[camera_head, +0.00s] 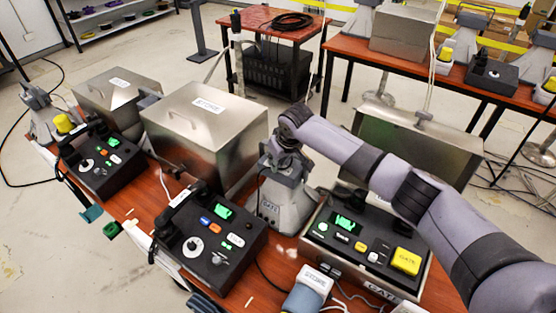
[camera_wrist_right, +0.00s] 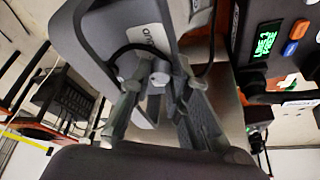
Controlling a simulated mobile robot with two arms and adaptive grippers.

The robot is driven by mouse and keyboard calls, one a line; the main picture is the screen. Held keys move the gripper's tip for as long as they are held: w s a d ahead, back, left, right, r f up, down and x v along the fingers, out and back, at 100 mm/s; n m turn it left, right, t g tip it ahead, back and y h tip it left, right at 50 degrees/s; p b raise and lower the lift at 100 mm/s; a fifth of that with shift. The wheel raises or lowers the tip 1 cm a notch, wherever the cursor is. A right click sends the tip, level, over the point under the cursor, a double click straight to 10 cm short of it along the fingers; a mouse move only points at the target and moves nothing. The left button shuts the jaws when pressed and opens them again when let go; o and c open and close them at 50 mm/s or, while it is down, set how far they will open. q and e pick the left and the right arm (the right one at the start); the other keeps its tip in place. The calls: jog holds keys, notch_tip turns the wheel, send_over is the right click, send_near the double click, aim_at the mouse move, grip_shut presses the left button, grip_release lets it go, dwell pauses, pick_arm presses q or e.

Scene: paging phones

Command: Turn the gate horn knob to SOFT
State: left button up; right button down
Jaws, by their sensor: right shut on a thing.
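The gate horn (camera_head: 285,200) is a grey housing with a "GATE" label, standing at the middle of the wooden table behind the phones. My right gripper (camera_head: 284,158) comes down on the top of the horn from behind it, with my right arm reaching in from the right. In the right wrist view, the two fingers of my right gripper (camera_wrist_right: 160,92) close on the small grey knob (camera_wrist_right: 160,73) of the horn (camera_wrist_right: 138,30). The knob's pointer and any SOFT mark cannot be made out. My left gripper is not in view.
The black gate phone (camera_head: 350,240) with a yellow GATE button stands right of the horn, under my arm. Another black phone (camera_head: 212,243) stands front left. A metal box (camera_head: 205,125) labelled STORE is close behind on the left. Loose cables lie at the front.

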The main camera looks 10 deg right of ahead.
jog(key=c, duration=1.5)
grip_release()
